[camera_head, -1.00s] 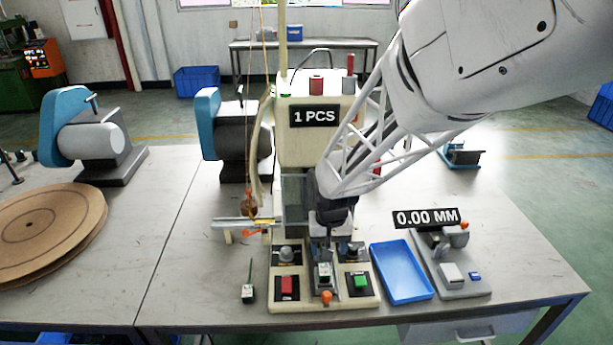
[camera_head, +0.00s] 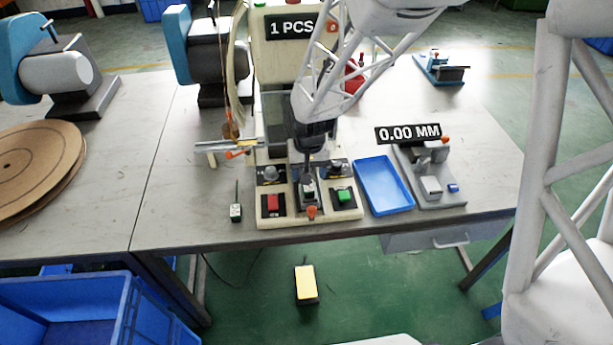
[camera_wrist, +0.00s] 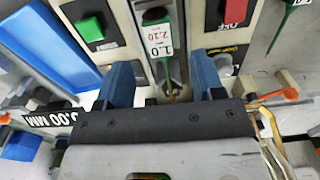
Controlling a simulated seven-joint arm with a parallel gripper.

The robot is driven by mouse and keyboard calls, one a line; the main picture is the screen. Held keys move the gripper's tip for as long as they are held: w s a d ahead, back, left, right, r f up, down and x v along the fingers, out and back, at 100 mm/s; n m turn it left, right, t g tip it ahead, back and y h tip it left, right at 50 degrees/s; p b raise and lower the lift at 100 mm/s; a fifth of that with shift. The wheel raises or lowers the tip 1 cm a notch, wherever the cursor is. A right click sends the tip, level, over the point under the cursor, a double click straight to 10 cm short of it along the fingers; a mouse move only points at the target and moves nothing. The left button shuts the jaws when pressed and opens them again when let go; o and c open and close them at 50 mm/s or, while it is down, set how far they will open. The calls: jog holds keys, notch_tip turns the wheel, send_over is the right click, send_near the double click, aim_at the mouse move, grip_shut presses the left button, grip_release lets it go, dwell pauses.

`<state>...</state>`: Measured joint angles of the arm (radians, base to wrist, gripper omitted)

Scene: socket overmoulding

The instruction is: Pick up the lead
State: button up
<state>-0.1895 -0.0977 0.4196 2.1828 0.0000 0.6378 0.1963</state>
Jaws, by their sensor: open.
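A lead with a white-labelled dark green end (camera_head: 308,190) sits in the middle front slot of the machine (camera_head: 285,208), between the red and green buttons. In the wrist view this lead (camera_wrist: 158,38) shows its label and a thin green wire running toward the gap between my fingers. My gripper (camera_wrist: 165,78) is open, its two blue fingers apart on either side of the wire's line. I cannot tell how high it is above the lead. In the head view my gripper (camera_head: 307,170) points down over the slot. A second similar lead (camera_head: 236,212) lies on the table left of the machine.
Red (camera_head: 272,202) and green (camera_head: 344,196) buttons and two knobs flank the slot. A blue tray (camera_head: 383,187) and a grey measuring device (camera_head: 432,185) stand to the right. A metal bar (camera_head: 222,145) sticks out left. The table front is close.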

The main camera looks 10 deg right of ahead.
dwell(0.3)
jog(key=shift+f, duration=2.6)
jog(key=shift+c, duration=0.4)
jog(key=c, duration=0.9)
jog(key=shift+r, duration=0.1)
jog(key=shift+r, duration=1.1)
jog(key=shift+s+d+r, duration=0.1)
jog(key=shift+s+r, duration=0.35)
jog(key=shift+r, duration=0.2)
jog(key=s+d, duration=0.1)
jog(key=s, duration=0.4)
jog(key=s+r, duration=0.1)
jog(key=s, duration=0.4)
jog(key=s+d, duration=0.1)
jog(key=s, duration=0.3)
jog(key=shift+s+d+r, duration=0.2)
jog(key=shift+s+d, duration=0.15)
jog(key=shift+s, duration=0.05)
